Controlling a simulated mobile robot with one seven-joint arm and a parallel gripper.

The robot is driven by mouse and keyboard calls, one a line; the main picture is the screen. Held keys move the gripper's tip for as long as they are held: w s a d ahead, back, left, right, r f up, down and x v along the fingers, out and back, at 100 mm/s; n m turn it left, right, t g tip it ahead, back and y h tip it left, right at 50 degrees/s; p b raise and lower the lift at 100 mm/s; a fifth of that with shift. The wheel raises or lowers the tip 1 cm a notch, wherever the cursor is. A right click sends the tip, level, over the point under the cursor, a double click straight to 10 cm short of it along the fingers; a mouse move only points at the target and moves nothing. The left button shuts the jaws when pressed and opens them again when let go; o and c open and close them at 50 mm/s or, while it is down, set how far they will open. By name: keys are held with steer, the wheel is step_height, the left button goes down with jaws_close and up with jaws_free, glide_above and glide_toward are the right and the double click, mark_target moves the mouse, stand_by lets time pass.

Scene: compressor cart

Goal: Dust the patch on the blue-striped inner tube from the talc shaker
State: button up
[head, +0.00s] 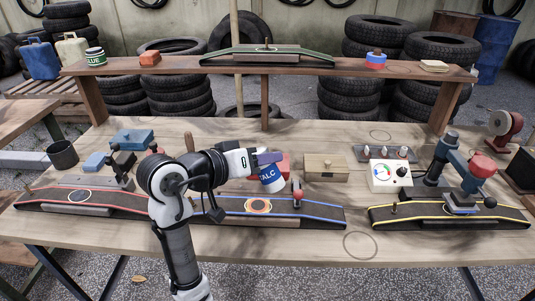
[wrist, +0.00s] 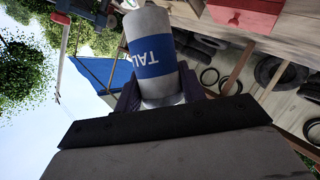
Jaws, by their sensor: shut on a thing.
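The talc shaker (head: 271,177), a white can with a blue TALC label, is held in my gripper (head: 268,159). It is tilted in the head view, above the blue-striped inner tube (head: 318,213) and apart from it. In the wrist view the shaker (wrist: 150,55) sits between the dark fingers of my gripper (wrist: 158,95), which are shut on it. The patch (head: 258,206), a round orange spot with a pale ring, lies on the blue-striped tube just below and left of the shaker. I cannot make out powder on it. My arm covers the tube's left part.
A red-striped tube (head: 120,207) lies left and a yellow-striped tube (head: 400,214) lies right, under a clamp press (head: 460,185). A red-knobbed tool (head: 297,193) stands near the blue tube's right end. A wooden box (head: 326,167) and a gauge box (head: 390,176) stand behind.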

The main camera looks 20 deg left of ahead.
mark_target(266, 182)
steer(key=n+h+p, duration=0.1)
steer(key=n, duration=0.1)
steer(key=f+n+h+p, duration=0.1)
steer(key=n, duration=0.1)
steer(key=shift+s+d+f, duration=0.1)
steer(key=shift+f, duration=0.1)
steer(key=n+h, duration=0.1)
steer(key=n, duration=0.1)
steer(key=f+n+t+h+p, duration=0.1)
steer(key=shift+d+n, duration=0.15)
steer(key=shift+n, duration=0.25)
steer(key=n, duration=0.1)
steer(key=f+n+t+p, duration=0.1)
steer(key=n, duration=0.1)
steer(key=shift+d+n+h, duration=0.15)
steer(key=shift+n+h, duration=0.15)
steer(key=shift+h, duration=0.1)
step_height(266, 182, down, 2)
steer(key=shift+d+n+t+b, duration=0.1)
steer(key=shift+n+t+b, duration=0.2)
steer(key=shift+b, duration=0.15)
steer(key=shift+f, duration=0.7)
steer(key=shift+r, duration=0.1)
